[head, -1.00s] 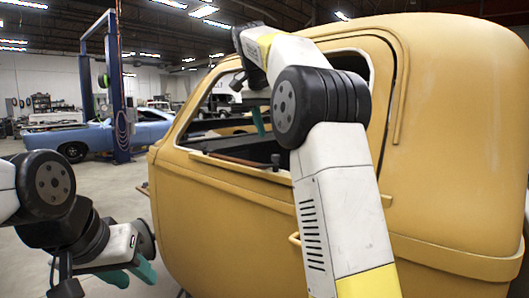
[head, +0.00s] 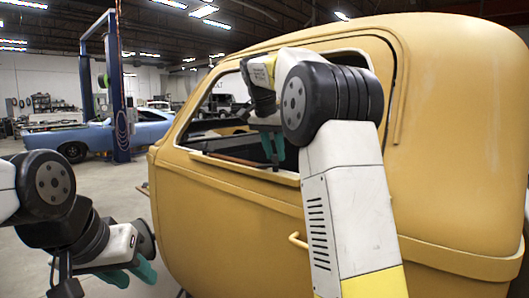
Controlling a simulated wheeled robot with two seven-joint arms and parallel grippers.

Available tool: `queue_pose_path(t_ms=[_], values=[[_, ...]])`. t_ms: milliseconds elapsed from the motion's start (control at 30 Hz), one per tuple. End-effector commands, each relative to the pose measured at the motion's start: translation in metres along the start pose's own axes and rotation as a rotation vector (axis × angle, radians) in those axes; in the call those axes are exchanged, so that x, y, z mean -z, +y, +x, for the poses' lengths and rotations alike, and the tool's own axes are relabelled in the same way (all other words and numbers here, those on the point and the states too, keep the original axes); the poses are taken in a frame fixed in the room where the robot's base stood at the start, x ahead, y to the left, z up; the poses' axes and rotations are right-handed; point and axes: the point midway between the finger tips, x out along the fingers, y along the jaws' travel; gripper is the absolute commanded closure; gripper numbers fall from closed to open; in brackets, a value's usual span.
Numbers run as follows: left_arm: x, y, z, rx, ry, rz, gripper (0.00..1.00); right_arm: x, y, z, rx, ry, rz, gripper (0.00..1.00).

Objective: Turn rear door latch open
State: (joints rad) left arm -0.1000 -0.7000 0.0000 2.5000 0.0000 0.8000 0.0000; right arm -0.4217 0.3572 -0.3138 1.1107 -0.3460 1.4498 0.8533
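The yellow vehicle shell (head: 450,130) fills the right half of the head view, with a door and an open window on its near side. A yellow handle (head: 298,241) sits on the outer panel beside my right arm. A small dark peg (head: 275,166) stands at the window sill. My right gripper (head: 273,148) is at the window opening, fingers pointing down just above the peg, with a narrow gap between them. I cannot tell whether they touch the peg. My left gripper (head: 132,275) is low at the left, open and empty. No inside latch can be made out.
My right arm's links hide part of the door and window frame. A brown strip (head: 233,160) runs along the inside of the sill. A blue car (head: 105,137) and a blue lift post (head: 119,90) stand far behind at the left. Floor between is clear.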

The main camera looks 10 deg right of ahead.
Motion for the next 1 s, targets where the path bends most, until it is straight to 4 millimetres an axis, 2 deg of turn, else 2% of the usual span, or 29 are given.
queue_pose_path(t_ms=[33, 100, 133, 567, 1000], values=[[0.0000, 0.0000, 0.0000, 0.000, 0.000, 0.000, 0.64, 0.0000, 0.0000, -0.0001, 0.000, 0.000, 0.000, 0.85], [0.0000, 0.0000, 0.0000, 0.000, 0.000, 0.000, 0.64, 0.0000, 0.0000, -0.0001, 0.000, 0.000, 0.000, 0.99], [0.0000, 0.0000, 0.0000, 0.000, 0.000, 0.000, 0.64, 0.0000, 0.0000, -0.0001, 0.000, 0.000, 0.000, 1.00], [0.0000, 0.0000, 0.0000, 0.000, 0.000, 0.000, 0.64, 0.0003, 0.0013, -0.0001, 0.029, -0.001, -0.069, 1.00], [0.0000, 0.0000, 0.0000, 0.000, 0.000, 0.000, 0.64, 0.0012, 0.0037, 0.0001, 0.154, 0.000, -0.370, 1.00]])
